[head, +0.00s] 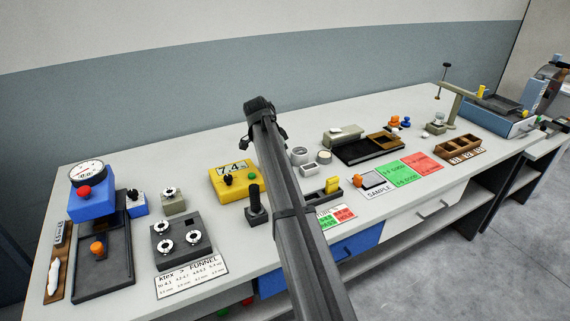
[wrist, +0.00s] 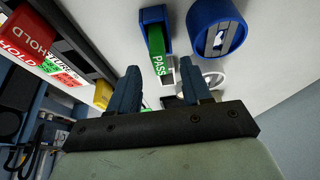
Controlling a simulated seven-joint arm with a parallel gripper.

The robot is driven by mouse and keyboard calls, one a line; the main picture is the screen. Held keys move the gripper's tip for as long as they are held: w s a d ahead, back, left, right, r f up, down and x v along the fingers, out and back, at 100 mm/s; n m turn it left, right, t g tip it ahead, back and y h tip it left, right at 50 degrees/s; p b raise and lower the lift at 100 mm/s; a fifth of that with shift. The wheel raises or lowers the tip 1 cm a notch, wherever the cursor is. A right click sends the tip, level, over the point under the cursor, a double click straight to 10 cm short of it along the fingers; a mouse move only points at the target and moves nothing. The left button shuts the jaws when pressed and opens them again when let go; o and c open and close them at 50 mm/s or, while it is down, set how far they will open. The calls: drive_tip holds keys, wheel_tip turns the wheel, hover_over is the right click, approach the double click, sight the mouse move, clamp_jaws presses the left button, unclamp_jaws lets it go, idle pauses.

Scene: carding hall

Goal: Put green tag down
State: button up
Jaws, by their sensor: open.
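The green tag (wrist: 157,50), lettered PASS, shows in the wrist view with its upper end at a small blue holder (wrist: 152,16). My gripper (wrist: 160,78) is open, with its two blue-grey fingers apart and nothing clasped between them. The tag is just beyond the gap between the fingertips. I cannot tell how deep the tag sits in the holder. In the head view my arm crosses the middle of the bench, and I cannot make out the green tag or the fingers there.
In the wrist view, a blue round cup (wrist: 217,27) is right of the tag, a white ring (wrist: 213,78) is by the right finger, and a red HOLD block (wrist: 28,32) is at left. The head view shows a yellow device (head: 232,180) and a green-red mat (head: 399,177) on the bench (head: 330,108).

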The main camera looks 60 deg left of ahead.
drive_tip(key=v, duration=0.8)
drive_tip(key=shift+s, duration=0.15)
drive_tip(key=shift+r, duration=0.15)
